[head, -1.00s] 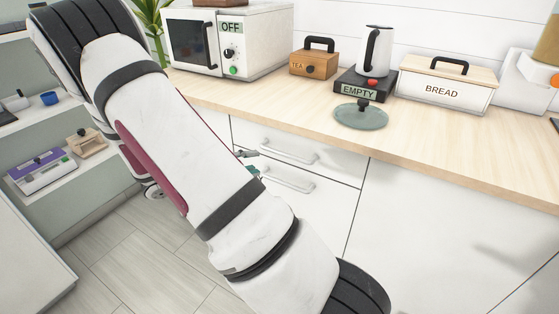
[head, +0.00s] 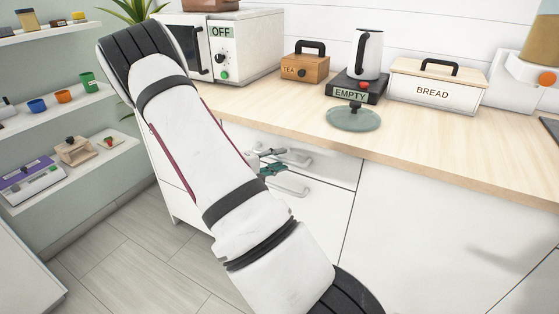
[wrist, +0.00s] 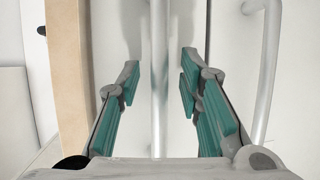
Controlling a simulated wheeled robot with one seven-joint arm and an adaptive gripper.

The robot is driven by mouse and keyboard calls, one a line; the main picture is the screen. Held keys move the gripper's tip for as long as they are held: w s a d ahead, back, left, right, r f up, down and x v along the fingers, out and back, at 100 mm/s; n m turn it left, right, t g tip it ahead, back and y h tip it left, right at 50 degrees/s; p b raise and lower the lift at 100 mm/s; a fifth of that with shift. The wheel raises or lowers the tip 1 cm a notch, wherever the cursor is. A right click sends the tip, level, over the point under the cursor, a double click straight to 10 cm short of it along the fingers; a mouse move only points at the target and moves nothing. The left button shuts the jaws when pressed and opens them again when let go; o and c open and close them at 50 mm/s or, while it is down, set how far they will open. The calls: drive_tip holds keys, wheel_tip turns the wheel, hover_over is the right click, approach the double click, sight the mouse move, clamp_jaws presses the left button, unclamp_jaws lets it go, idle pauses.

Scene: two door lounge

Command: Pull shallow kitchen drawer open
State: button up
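The shallow upper drawer (head: 335,167) sits just under the wooden counter, and its front looks flush with the cabinet. Its bar handle (head: 297,158) is partly hidden by my gripper (head: 268,163). In the wrist view my gripper (wrist: 160,76) is open, with one teal-padded finger on each side of the upper handle bar (wrist: 158,110). Gaps show between the bar and both fingers. The lower drawer handle (head: 289,186) is below; in the wrist view it is the curved bar (wrist: 268,70) right of the fingers.
The counter edge (wrist: 70,80) runs close along the left of the wrist view. On the counter (head: 430,145) stand a microwave (head: 255,45), tea box (head: 305,68), kettle (head: 368,52) and bread box (head: 435,88). Shelves (head: 85,160) stand at left. The floor (head: 120,245) is clear.

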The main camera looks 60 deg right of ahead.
drive_tip(key=shift+s+d+f, duration=0.1)
drive_tip(key=shift+s+d, duration=0.1)
drive_tip(key=shift+d, duration=0.3)
clamp_jaws()
drive_tip(key=shift+a, duration=0.15)
